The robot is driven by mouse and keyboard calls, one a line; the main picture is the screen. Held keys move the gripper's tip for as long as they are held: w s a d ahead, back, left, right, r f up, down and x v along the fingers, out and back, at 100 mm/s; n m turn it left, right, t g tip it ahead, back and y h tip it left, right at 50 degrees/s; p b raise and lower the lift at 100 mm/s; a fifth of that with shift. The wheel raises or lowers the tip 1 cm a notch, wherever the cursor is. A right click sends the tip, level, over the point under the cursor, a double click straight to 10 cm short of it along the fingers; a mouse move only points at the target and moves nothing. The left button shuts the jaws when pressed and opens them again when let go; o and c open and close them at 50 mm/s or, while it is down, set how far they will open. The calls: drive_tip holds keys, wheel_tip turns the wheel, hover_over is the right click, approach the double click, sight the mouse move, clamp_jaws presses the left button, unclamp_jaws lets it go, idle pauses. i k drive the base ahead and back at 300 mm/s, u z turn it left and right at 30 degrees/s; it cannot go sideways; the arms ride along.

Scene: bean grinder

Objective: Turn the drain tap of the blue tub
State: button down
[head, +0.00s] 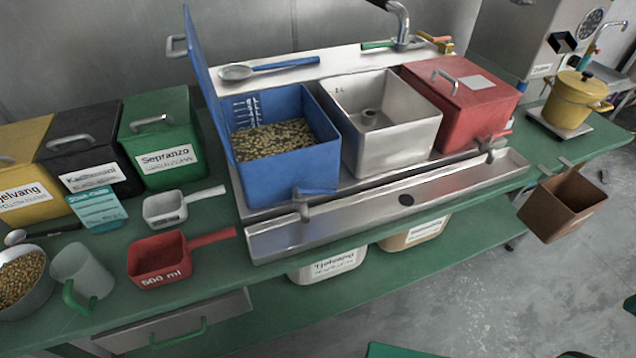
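The blue tub (290,165) stands in the left place of the steel sink unit, with its lid (206,80) raised at its left side. Brownish-green beans (275,138) lie inside it. Its drain tap (304,208) sticks out low at the front, above the steel trough. The tap's blue lever (318,191) appears to lie sideways across the tap. My gripper is not in the head view, and nothing is seen touching the tap.
An open steel tub (392,140) and a closed red tub (468,108) stand to the right. The trough (375,212) runs along the front. A red scoop (160,262) and a white scoop (166,208) lie left. A brown box (563,203) is at the bench's right edge.

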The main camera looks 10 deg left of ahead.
sight(300, 192)
drive_tip(key=u, duration=2.7)
drive_tip(key=k, duration=1.65)
drive_tip(key=z, duration=0.95)
drive_tip(key=i, duration=1)
